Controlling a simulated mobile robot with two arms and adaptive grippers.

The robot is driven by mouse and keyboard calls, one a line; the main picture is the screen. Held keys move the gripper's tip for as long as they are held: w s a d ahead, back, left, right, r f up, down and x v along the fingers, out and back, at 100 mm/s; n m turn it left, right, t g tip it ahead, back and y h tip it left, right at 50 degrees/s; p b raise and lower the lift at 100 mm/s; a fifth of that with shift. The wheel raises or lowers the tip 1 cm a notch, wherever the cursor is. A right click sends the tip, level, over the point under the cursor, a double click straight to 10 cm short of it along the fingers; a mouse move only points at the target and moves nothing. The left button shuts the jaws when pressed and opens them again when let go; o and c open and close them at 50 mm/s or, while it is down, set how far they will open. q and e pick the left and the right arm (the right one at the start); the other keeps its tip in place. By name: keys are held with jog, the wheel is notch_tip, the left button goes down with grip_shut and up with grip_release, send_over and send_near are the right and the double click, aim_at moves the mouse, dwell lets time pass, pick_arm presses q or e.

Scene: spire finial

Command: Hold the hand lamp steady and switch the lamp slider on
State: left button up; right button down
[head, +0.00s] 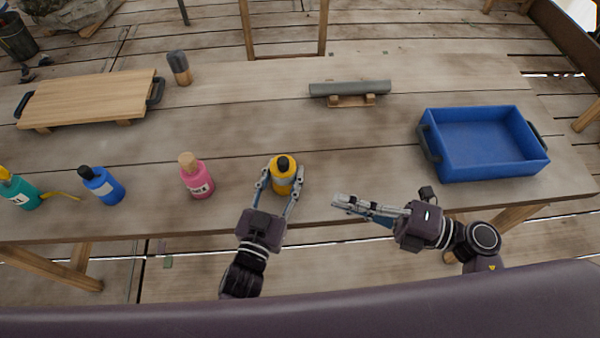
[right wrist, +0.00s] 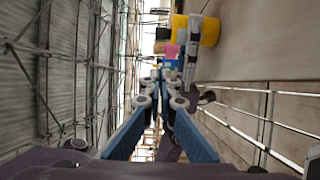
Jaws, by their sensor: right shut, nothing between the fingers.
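A yellow hand lamp (head: 282,177) with a black top stands upright near the front edge of the table. My left gripper (head: 281,172) has its fingers against both sides of it. The lamp also shows as a yellow shape (right wrist: 210,31) at the top of the right wrist view, with the left fingers (right wrist: 192,62) beside it. My right gripper (head: 338,202) is shut and empty, to the right of the lamp and apart from it, fingers pointing left towards it. The lamp's slider is too small to make out.
Pink (head: 197,178), blue (head: 102,186) and teal (head: 19,190) bottles stand to the left. A wooden board (head: 90,97), a dark-topped cylinder (head: 179,68) and a grey bar on a wooden stand (head: 350,89) are further back. A blue tray (head: 485,145) stands right. The table (head: 345,145) is clear between.

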jog(key=w+a, duration=0.7)
jog(key=a, duration=0.1)
jog(key=shift+a, duration=0.25)
jog(key=w, duration=0.2)
jog(key=shift+w+a, duration=0.1)
jog(key=shift+w, duration=0.25)
jog(key=shift+s, duration=0.1)
jog(key=s+a+v, duration=0.1)
jog(key=s+v, duration=0.1)
jog(key=v, duration=1)
jog(key=shift+s+d, duration=0.3)
jog(key=shift+s, duration=0.15)
